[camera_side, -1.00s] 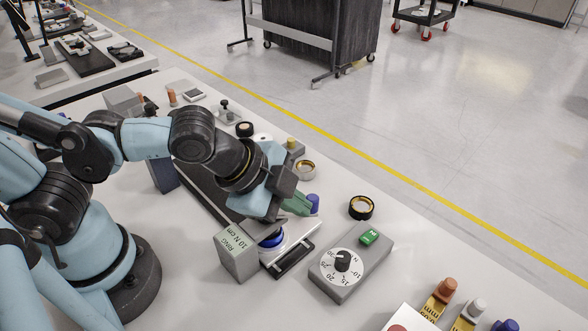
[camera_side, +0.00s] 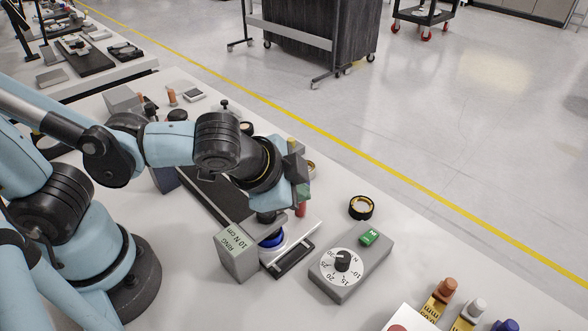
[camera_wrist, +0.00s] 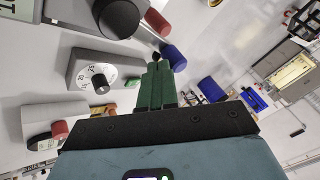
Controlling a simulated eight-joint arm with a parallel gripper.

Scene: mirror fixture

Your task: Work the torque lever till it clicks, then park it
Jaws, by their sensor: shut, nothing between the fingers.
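My gripper (camera_side: 304,196) is shut and empty above the bench; its green fingers are together in the wrist view (camera_wrist: 155,82). A red cylinder (camera_side: 300,210) shows just below the fingers in the side view. In the wrist view a blue cylinder (camera_wrist: 174,57) lies just beyond the fingertips, with a red one (camera_wrist: 157,22) farther up; I cannot tell whether the fingers touch the blue one. The fixture has a blue disc (camera_side: 271,239) and a black bar handle (camera_side: 296,261). My wrist hides part of it, and I cannot pick out the torque lever for certain.
A grey box with a numbered dial (camera_side: 342,262) and a green label stands right of the fixture. A sign block reading "RING 10 N cm" (camera_side: 238,255) stands left of it. A black ring (camera_side: 361,207) lies behind the dial box. Several coloured-knob pieces sit at the front right.

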